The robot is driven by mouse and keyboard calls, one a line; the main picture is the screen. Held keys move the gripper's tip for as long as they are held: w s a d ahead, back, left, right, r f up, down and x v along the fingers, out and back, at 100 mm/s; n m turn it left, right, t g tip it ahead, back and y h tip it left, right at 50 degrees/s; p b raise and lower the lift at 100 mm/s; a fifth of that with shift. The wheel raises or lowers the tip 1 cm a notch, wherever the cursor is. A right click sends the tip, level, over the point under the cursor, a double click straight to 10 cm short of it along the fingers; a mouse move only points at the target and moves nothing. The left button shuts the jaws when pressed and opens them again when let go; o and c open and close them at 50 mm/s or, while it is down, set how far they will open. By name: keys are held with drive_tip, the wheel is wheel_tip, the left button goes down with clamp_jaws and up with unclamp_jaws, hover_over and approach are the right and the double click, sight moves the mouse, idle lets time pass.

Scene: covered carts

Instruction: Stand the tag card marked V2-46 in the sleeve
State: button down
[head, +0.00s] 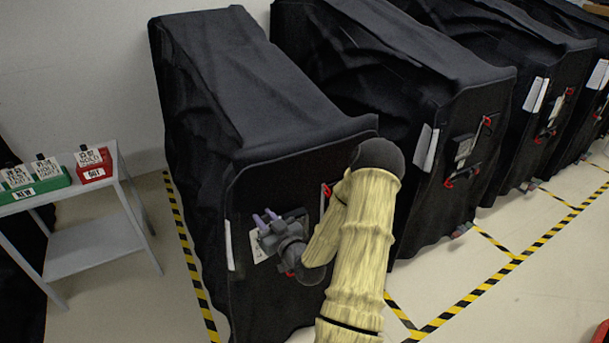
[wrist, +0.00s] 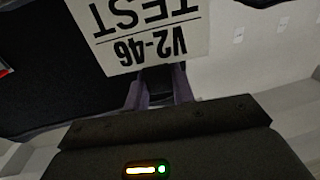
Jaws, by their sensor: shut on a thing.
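The white tag card (wrist: 150,32) shows in the wrist view, printed TEST and V2-46, upside down. My gripper (wrist: 160,80) is shut on its edge. In the head view, my gripper (head: 266,217) is in front of the nearest covered cart's front panel (head: 300,180), with a white card (head: 257,246) beside it, partly hidden. A dark holder (head: 297,214) on that panel, perhaps the sleeve, is mostly covered by my gripper. I cannot tell whether the card touches it.
More black-covered carts (head: 462,85) stand to the right, with dark holders (head: 462,150) and red-tipped handles. A grey side table (head: 85,245) at left bears a green box (head: 35,188) and a red box (head: 93,172) with cards. Striped tape marks the open floor.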

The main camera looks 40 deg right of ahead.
drive_tip(key=s+d+r+m+h+p, duration=0.1)
drive_tip(key=s+d+r+h+p, duration=0.1)
drive_tip(key=s+d+r, duration=0.4)
drive_tip(key=d+r+p, duration=0.1)
drive_tip(key=d+r, duration=0.2)
drive_tip(key=r, duration=0.1)
drive_tip(key=shift+r+m+g+h, duration=0.3)
drive_tip(key=shift+r, duration=0.1)
drive_tip(key=shift+d, duration=0.1)
drive_tip(key=shift+f+p+x, duration=0.2)
drive_tip(key=shift+f+x, duration=0.15)
drive_tip(key=shift+x, duration=1.3)
drive_tip(key=shift+f+p+x, duration=0.15)
drive_tip(key=shift+f+x, duration=0.15)
drive_tip(key=shift+x, duration=1.4)
drive_tip(key=shift+f+p+x, duration=0.2)
drive_tip(key=shift+f+x, duration=0.15)
drive_tip(key=shift+x, duration=1.3)
drive_tip(key=shift+f+b, duration=0.65)
drive_tip(key=shift+f, duration=0.6)
drive_tip(key=shift+f+b, duration=3.8)
drive_tip(key=shift+f, duration=0.2)
drive_tip(key=shift+f+b, duration=1.1)
drive_tip(key=c, duration=1.1)
unclamp_jaws()
